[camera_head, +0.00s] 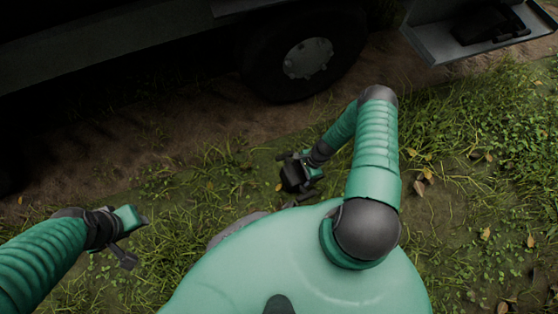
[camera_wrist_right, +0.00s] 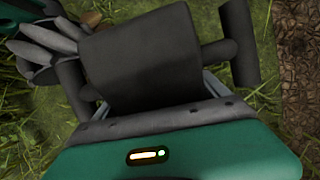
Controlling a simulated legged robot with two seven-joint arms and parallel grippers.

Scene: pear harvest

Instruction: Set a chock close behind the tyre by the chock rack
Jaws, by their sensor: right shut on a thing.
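A dark, blocky chock (camera_wrist_right: 145,62) fills the middle of the right wrist view, between the fingers of my right gripper (camera_wrist_right: 160,68). In the head view this gripper (camera_head: 298,178) is shut on the chock (camera_head: 294,173), low over the grass in front of my body. The tyre (camera_head: 262,62), dark with a pale hub, stands beyond it, clearly apart from the chock. The chock rack (camera_head: 433,42) is a grey tray at the top right, with a dark chock (camera_head: 485,24) on it. My left gripper (camera_head: 132,242) looks open and empty at the left, above grass.
The dark vehicle side (camera_head: 120,35) runs along the top left, in deep shadow. A strip of bare soil (camera_head: 215,125) lies in front of the tyre and under the vehicle. Grass with scattered leaves (camera_head: 470,190) covers the right side, with no large obstacle seen there.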

